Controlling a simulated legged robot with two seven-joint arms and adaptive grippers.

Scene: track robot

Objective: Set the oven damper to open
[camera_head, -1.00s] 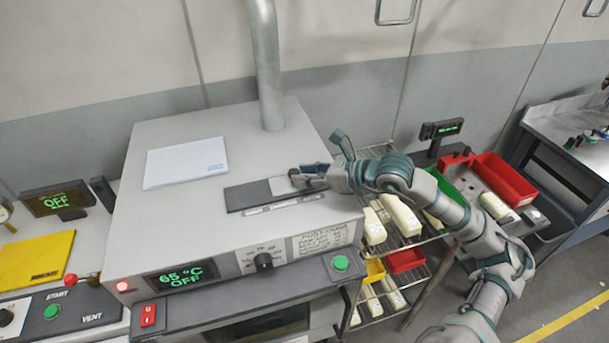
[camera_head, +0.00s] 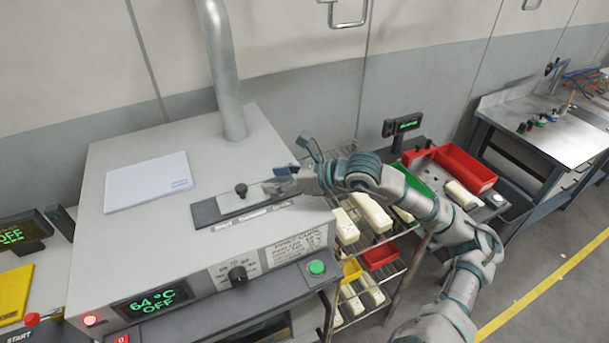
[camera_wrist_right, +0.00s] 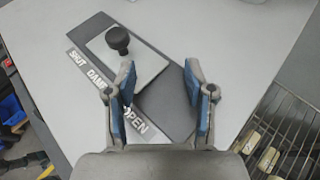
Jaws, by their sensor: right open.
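The oven damper is a dark plate (camera_head: 205,213) on top of the oven, with a light sliding plate (camera_head: 226,201) and a black knob (camera_head: 241,190). In the right wrist view the label strip reads SHUT at left and OPEN (camera_wrist_right: 135,119) at right. The knob (camera_wrist_right: 118,40) and light plate (camera_wrist_right: 145,72) stand nearer the SHUT end. My right gripper (camera_head: 277,181) is open and empty, low over the plate on the OPEN side of the knob. Its two blue-padded fingers (camera_wrist_right: 160,88) are apart, with the knob beyond them, not between them. My left gripper is not in view.
A white tablet-like panel (camera_head: 148,182) lies on the oven top (camera_head: 120,240), and a vertical flue pipe (camera_head: 224,80) rises behind. A wire rack (camera_head: 385,262) with pale parts and bins stands right, under my arm.

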